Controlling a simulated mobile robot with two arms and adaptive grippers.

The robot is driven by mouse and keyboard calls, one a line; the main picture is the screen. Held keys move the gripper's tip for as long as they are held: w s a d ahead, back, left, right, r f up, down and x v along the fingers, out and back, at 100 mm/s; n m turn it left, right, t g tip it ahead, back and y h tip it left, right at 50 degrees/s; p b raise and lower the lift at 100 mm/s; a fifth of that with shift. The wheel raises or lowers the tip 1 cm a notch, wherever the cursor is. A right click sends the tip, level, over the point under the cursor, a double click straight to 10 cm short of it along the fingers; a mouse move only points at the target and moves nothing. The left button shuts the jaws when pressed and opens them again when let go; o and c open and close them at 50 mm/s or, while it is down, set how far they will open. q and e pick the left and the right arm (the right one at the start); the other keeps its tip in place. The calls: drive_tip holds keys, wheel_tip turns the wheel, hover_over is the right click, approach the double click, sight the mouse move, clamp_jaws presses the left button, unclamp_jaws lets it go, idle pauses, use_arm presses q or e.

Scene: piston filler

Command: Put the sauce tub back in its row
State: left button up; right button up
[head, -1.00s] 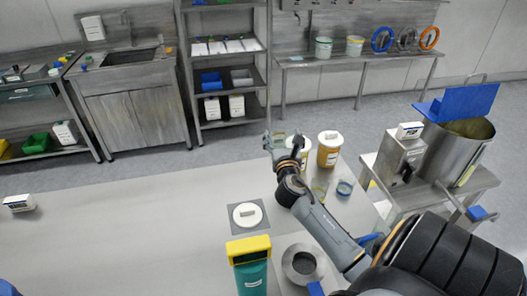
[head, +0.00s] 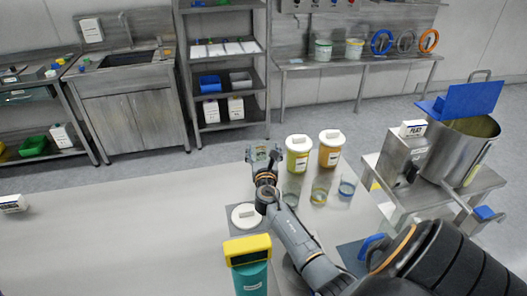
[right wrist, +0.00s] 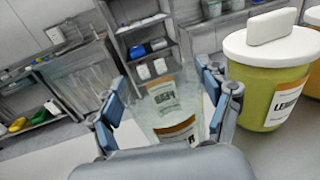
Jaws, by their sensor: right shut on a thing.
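My right gripper (head: 263,153) is shut on a clear, see-through tub (right wrist: 168,105) with a white label and orange band. The tub sits between both fingers in the right wrist view and appears small and pale in the head view. I cannot tell whether its base touches the table. Just right of the gripper stands a yellow-green tub (head: 298,155) with a white lid, also seen in the right wrist view (right wrist: 268,95). An orange tub (head: 330,151) with a white lid stands beside it. My left gripper is out of view.
Clear containers (head: 320,191) stand in front of the lidded tubs. A round white lid (head: 246,215) on a grey mat and a teal container with yellow top (head: 249,268) are nearer. A steel pot (head: 462,150) stands right. The table's left (head: 110,240) is mostly free.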

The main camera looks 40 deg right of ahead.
drive_tip(key=shift+f, duration=0.15)
drive_tip(key=o, duration=1.5)
drive_tip(key=shift+c, duration=0.2)
drive_tip(key=shift+o, duration=1.1)
drive_tip(key=shift+r, duration=0.25)
drive_tip(key=p+v, duration=0.2)
drive_tip(key=v, duration=1)
drive_tip(key=shift+p, duration=0.3)
